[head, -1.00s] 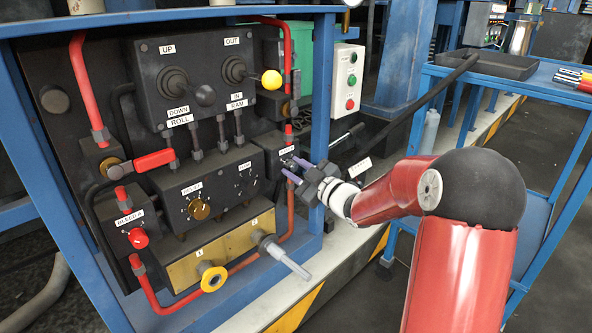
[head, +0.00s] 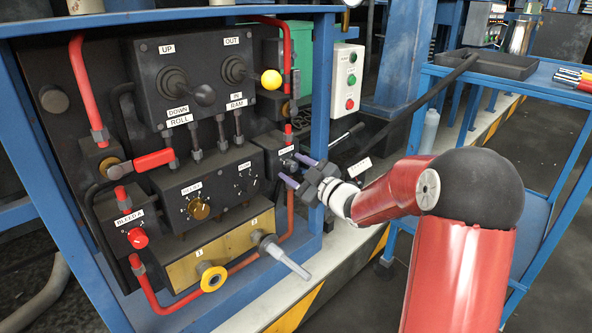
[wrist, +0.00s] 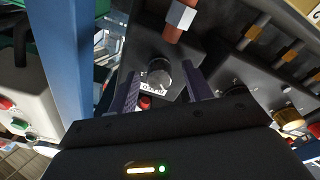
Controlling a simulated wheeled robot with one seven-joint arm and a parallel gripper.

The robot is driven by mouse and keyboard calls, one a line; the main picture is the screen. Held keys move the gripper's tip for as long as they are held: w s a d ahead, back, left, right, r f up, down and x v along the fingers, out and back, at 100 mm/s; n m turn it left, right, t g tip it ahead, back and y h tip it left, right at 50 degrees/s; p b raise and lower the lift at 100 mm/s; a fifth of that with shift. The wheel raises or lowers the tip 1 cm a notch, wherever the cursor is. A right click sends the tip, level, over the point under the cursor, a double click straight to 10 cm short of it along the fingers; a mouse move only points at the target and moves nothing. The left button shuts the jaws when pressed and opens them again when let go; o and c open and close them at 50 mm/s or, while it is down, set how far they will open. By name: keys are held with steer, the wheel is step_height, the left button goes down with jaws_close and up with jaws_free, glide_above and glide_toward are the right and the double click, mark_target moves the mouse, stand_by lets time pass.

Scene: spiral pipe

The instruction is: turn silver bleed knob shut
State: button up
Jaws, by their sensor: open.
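The silver bleed knob (wrist: 160,74) is a short round metal cap on a dark block, with a white label beside it in the wrist view. In the head view the knob (head: 290,164) is small on the front of the dark block at the panel's right side. My gripper (head: 290,168) is in front of that block with its two purple fingers spread. In the wrist view the fingers of my gripper (wrist: 161,84) stand on either side of the knob, with visible gaps. The fingers look empty. Their exact depth relative to the knob is hard to tell.
A red bleed knob (head: 138,238) sits at the panel's lower left. A brass dial (head: 199,208) and a yellow ring valve (head: 212,278) are left of my gripper. A red pipe (head: 290,215) runs below the block. A blue frame post (head: 321,120) stands close on the right.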

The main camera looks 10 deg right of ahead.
steer(key=v, duration=0.7)
steer(key=shift+s+d+p, duration=0.2)
steer(key=shift+s+p, duration=0.15)
steer(key=s+d+r+m+g+h, duration=0.2)
steer(key=s+r+m+g+h, duration=0.15)
steer(key=s+m+h, duration=0.75)
steer(key=s+a+f+m+g+y, duration=0.1)
steer(key=s+a+f+g, duration=0.15)
steer(key=s, duration=0.75)
steer(key=s+a+f+m+g, duration=0.1)
steer(key=s+a+g, duration=0.3)
steer(key=s, duration=0.7)
step_height(320, 180, up, 12)
steer(key=p, duration=1.3)
steer(key=shift+w+d, duration=0.25)
steer(key=shift+w, duration=0.15)
